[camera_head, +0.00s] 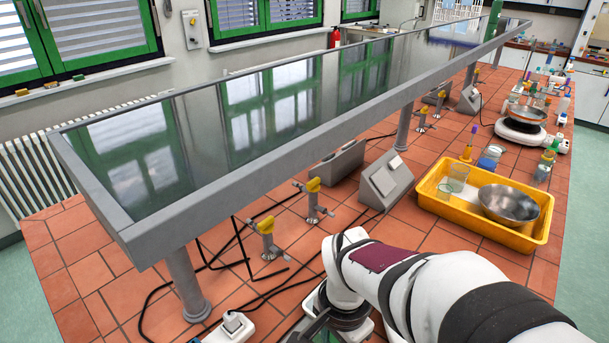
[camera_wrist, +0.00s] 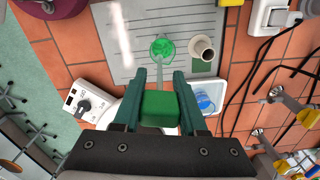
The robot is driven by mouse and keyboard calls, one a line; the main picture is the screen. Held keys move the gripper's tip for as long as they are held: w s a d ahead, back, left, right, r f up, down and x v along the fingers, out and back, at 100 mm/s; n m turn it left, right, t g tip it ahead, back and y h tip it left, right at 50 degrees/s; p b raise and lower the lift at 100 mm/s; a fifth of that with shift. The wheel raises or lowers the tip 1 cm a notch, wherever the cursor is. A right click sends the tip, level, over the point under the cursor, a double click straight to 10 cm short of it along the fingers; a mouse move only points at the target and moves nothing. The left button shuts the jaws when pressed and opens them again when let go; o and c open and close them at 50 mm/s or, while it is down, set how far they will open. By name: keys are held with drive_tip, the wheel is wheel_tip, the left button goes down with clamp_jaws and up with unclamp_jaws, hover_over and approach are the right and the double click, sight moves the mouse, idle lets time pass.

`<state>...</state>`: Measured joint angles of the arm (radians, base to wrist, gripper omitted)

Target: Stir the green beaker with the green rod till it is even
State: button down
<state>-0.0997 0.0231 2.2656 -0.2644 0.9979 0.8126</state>
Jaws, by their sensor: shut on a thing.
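In the wrist view, my gripper (camera_wrist: 160,84) is shut on the green block-shaped handle (camera_wrist: 160,108) of the green rod. The thin pale shaft (camera_wrist: 161,76) runs from the handle toward the green beaker (camera_wrist: 162,47). The beaker is seen from above on a grey lined mat and holds bright green contents. The shaft's far end overlaps the beaker; how deep it reaches cannot be told. Whether the green is even is too small to judge. The head view shows neither my gripper nor the green beaker.
A pale round container (camera_wrist: 202,48) stands close right of the beaker on the grey mat (camera_wrist: 130,45). A white tray (camera_wrist: 219,91) with a blue-filled vessel (camera_wrist: 206,101) and a white device with a knob (camera_wrist: 88,103) are nearby. A yellow tray (camera_head: 462,213) stands farther along the bench.

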drive_tip(key=shift+w+a+r, duration=0.1)
drive_tip(key=shift+r, duration=1.85)
drive_tip(key=shift+w+a+r, duration=0.1)
drive_tip(key=shift+r, duration=1.85)
drive_tip(key=shift+r, duration=2.5)
drive_tip(key=w+d+f+n, duration=0.1)
drive_tip(key=w+d+n, duration=0.2)
drive_tip(key=w+n, duration=0.4)
drive_tip(key=n, duration=0.4)
drive_tip(key=shift+w+f, duration=0.2)
